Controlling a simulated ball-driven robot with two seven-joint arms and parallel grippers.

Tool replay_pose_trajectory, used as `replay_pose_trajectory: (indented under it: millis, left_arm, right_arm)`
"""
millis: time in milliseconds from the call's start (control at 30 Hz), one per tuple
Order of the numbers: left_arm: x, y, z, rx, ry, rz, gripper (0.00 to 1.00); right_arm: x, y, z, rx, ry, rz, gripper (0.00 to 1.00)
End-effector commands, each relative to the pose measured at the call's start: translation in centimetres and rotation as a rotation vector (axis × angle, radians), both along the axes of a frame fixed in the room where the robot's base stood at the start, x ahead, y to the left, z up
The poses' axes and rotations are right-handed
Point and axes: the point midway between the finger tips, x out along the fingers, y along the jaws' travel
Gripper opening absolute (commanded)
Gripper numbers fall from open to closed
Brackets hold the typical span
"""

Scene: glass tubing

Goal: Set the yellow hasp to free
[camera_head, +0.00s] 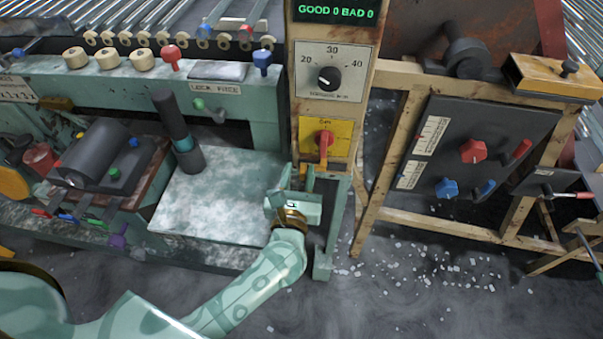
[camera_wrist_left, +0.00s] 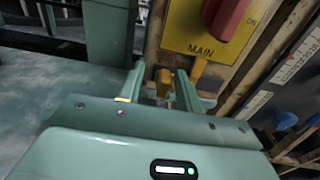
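The yellow hasp (camera_head: 310,179) is a small yellow piece low on the wooden post, just below the yellow MAIN switch plate (camera_head: 342,131) with its red handle (camera_head: 323,144). In the left wrist view the hasp (camera_wrist_left: 165,77) shows as a short upright yellow tab, with another yellow bit (camera_wrist_left: 199,68) to its right. My left gripper (camera_head: 296,182) is at the post, pointing at the hasp. In the left wrist view its fingers (camera_wrist_left: 161,88) stand apart, one on each side of the tab, with gaps visible. The hasp's lower part is hidden by the gripper. My right gripper is not in view.
Above the switch is a dial (camera_head: 328,80) marked 20 to 40. A dark panel (camera_head: 470,150) with red and blue knobs stands to the right. Glass bits litter the floor (camera_head: 430,275).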

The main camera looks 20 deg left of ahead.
Motion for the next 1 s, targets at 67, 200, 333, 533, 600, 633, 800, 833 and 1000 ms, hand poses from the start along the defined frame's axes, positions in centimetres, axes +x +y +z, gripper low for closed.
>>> replay_pose_trajectory:
  millis: [67, 200, 333, 533, 600, 633, 800, 833, 1000]
  left_arm:
    - [0.0, -0.1, 0.0, -0.001, 0.0, -0.001, 0.35]
    - [-0.1, -0.1, 0.0, -0.001, 0.0, -0.002, 0.35]
    - [-1.4, -0.5, 0.1, 0.0, 0.001, -0.003, 0.35]
    - [-6.2, -1.8, 0.1, -0.001, 0.003, -0.003, 0.35]
    - [-8.1, -2.4, 0.2, -0.001, 0.002, -0.003, 0.35]
    - [-8.9, -2.6, 0.1, -0.001, 0.003, -0.004, 0.35]
    - [-12.8, -3.7, 0.1, -0.001, 0.002, -0.002, 0.35]
    - [-13.3, -3.9, 0.1, -0.002, 0.002, -0.002, 0.35]
    - [-15.3, -4.4, 0.0, 0.001, 0.001, -0.001, 0.35]
  right_arm:
    - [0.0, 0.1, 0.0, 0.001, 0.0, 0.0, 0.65]
    - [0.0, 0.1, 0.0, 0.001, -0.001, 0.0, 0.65]
    - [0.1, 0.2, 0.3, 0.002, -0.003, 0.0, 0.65]
    - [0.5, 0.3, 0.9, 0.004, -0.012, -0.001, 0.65]
    - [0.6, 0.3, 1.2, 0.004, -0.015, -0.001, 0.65]
    - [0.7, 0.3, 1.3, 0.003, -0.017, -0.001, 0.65]
    - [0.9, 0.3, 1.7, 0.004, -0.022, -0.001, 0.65]
    - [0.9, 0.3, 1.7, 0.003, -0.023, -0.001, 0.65]
    - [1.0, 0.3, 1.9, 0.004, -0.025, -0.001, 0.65]
